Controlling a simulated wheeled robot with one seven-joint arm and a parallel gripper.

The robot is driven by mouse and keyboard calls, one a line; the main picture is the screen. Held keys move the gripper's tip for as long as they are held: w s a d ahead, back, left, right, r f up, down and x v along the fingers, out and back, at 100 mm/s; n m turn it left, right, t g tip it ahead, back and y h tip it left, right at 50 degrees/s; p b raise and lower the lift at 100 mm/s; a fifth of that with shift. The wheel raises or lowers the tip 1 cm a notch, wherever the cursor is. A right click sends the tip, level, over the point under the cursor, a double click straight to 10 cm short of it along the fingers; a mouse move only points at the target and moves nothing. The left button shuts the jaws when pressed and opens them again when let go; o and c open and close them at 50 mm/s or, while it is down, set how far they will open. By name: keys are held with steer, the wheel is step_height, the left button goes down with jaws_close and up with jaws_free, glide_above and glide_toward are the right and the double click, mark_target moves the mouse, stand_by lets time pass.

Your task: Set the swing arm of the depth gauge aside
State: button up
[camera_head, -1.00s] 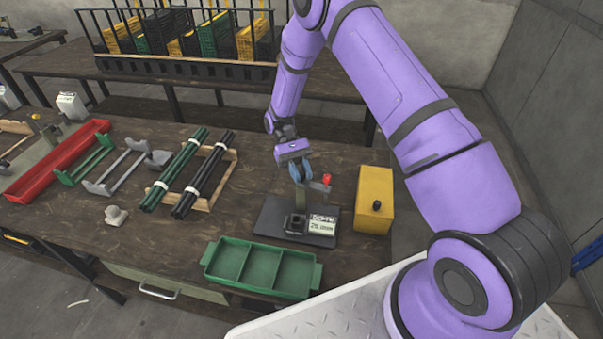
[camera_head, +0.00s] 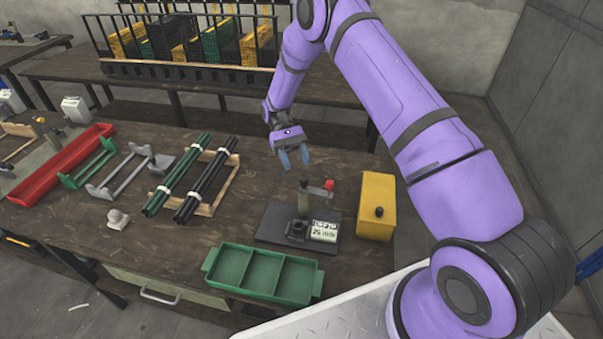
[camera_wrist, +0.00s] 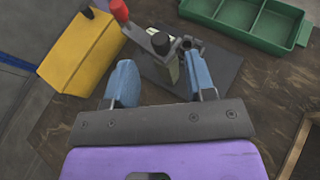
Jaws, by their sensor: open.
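The depth gauge stands on a dark base plate (camera_head: 268,222) on the workbench. Its upright post (camera_head: 303,205) carries a short grey swing arm (camera_head: 318,190) with a red knob (camera_head: 330,185) at its end. The arm points right in the head view, toward the yellow box and away from the dark round socket (camera_head: 296,229) on the plate. My gripper (camera_head: 294,157) is open and empty, above and behind the gauge. In the wrist view, the swing arm (camera_wrist: 140,36) and red knob (camera_wrist: 119,10) lie beyond my fingers (camera_wrist: 158,70), apart from them.
A yellow box (camera_head: 375,207) stands right of the gauge, near the red knob. A green three-part tray (camera_head: 264,271) lies in front. Bundled green rods (camera_head: 177,174) and black rods (camera_head: 205,178) rest on a rack at left. The bench behind the gauge is clear.

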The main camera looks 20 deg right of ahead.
steer(key=v, duration=0.4)
steer(key=shift+w, duration=0.15)
steer(key=s+d+r+t, duration=0.1)
steer(key=s+r+t, duration=0.2)
steer(key=r, duration=0.6)
steer(key=s+d+r+t, duration=0.2)
steer(key=s+r, duration=0.1)
steer(key=r, duration=0.6)
steer(key=s+d+r+t, duration=0.1)
steer(key=s+r+t, duration=0.25)
steer(key=r, duration=0.55)
steer(key=s+d+r+t, duration=0.1)
steer(key=s+r+t, duration=0.1)
steer(key=s, duration=0.6)
steer(key=s+d+r+t, duration=0.2)
steer(key=s+r+t, duration=0.1)
steer(key=s, duration=0.5)
steer(key=s+d+r+t, duration=0.1)
steer(key=s+r+t, duration=0.2)
steer(key=s, duration=0.6)
steer(key=shift+d+r+m+t+y, duration=0.2)
steer(key=shift+r+m+t+y, duration=0.15)
steer(key=shift+t, duration=0.7)
